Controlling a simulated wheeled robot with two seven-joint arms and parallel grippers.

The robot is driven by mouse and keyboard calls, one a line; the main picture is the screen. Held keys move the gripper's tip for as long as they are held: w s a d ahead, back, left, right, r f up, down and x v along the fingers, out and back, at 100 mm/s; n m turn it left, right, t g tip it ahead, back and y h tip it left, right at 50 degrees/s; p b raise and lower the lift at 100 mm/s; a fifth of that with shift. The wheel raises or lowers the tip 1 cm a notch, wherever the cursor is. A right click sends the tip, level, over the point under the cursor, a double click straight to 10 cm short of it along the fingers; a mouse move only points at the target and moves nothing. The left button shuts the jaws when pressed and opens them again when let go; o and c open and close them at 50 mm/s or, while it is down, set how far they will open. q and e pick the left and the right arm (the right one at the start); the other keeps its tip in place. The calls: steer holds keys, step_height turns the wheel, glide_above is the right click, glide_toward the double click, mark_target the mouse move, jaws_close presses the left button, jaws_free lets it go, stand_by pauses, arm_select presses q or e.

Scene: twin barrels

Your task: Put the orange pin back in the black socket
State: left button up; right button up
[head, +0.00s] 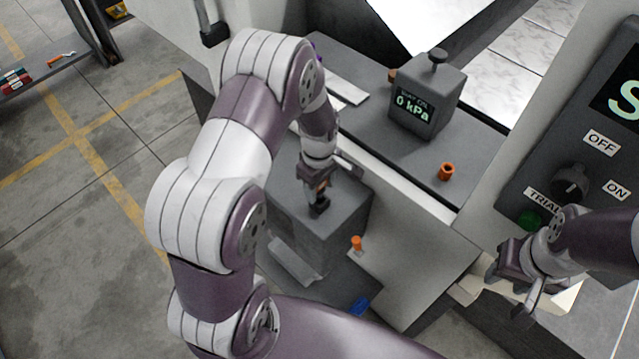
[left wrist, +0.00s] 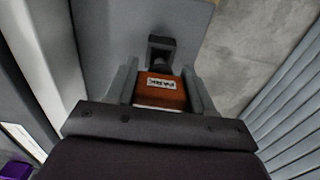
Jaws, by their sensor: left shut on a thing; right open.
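My left gripper (head: 318,184) is over the top of a grey box (head: 338,226). In the left wrist view its fingers (left wrist: 160,92) are shut on the orange pin (left wrist: 162,86), whose orange block-like head carries a white label. The black socket (left wrist: 161,46) is just beyond the pin in that view, and in the head view it is on the box top (head: 320,207), right below the fingers. I cannot tell whether the pin's tip is inside the socket. My right gripper (head: 522,280) is open and empty at the lower right.
A gauge box reading 0 kPa (head: 412,107) and an orange ring (head: 446,172) stand on the grey bench behind. A small orange peg (head: 356,243) and a blue item (head: 359,306) are lower down. A control panel with a knob (head: 570,182) is at right.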

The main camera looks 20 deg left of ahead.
mark_target(320, 197)
arm_select(q)
steer(key=shift+f+b, duration=1.15)
steer(key=shift+f, duration=0.9)
steer(key=o, duration=1.4)
steer(key=shift+c, duration=0.2)
step_height(320, 197, up, 13)
steer(key=shift+f+b, duration=0.15)
steer(key=shift+b, duration=0.5)
